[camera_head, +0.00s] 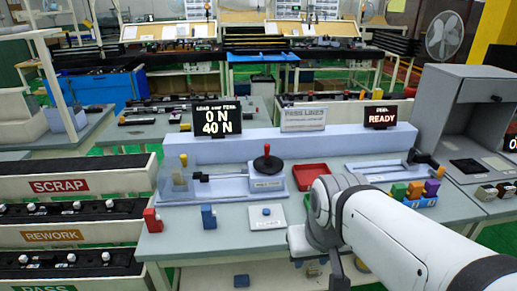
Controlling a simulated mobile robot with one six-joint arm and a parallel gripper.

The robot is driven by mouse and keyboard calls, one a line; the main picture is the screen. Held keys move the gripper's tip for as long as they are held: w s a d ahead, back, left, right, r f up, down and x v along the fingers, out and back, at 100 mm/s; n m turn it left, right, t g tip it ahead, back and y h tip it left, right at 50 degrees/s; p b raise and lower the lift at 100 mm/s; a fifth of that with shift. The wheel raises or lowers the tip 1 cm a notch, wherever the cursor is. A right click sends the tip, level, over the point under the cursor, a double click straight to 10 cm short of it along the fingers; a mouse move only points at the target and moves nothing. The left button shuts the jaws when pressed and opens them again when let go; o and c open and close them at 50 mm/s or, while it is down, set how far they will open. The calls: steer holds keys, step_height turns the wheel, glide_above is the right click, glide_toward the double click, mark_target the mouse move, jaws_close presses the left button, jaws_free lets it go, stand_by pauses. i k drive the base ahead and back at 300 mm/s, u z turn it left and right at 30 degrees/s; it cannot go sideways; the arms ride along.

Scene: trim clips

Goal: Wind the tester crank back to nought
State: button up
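The tester (228,188) stands on the bench left of the middle. Its crank (267,160) is a dark round part with a red knob on top, at the right end of the tester. A rod runs left from there to a clear guard (172,184) with a yellow piece by it. The load display (215,118) behind reads 0 N above 40 N. My arm comes in from the lower right. Its wrist is right of and in front of the crank, apart from it. My gripper (312,266) is mostly hidden by the wrist, so its fingers are unclear.
A red tray (311,176) lies right of the tester. A red block (153,220), a blue block (209,216) and a white button box (267,216) sit at the bench front. Coloured blocks (415,190) and a grey cabinet (468,110) are right. A READY display (380,117) stands behind.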

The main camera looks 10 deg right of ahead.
mark_target(267, 164)
steer(key=u, duration=0.05)
steer(key=i, duration=1)
steer(key=z, duration=0.05)
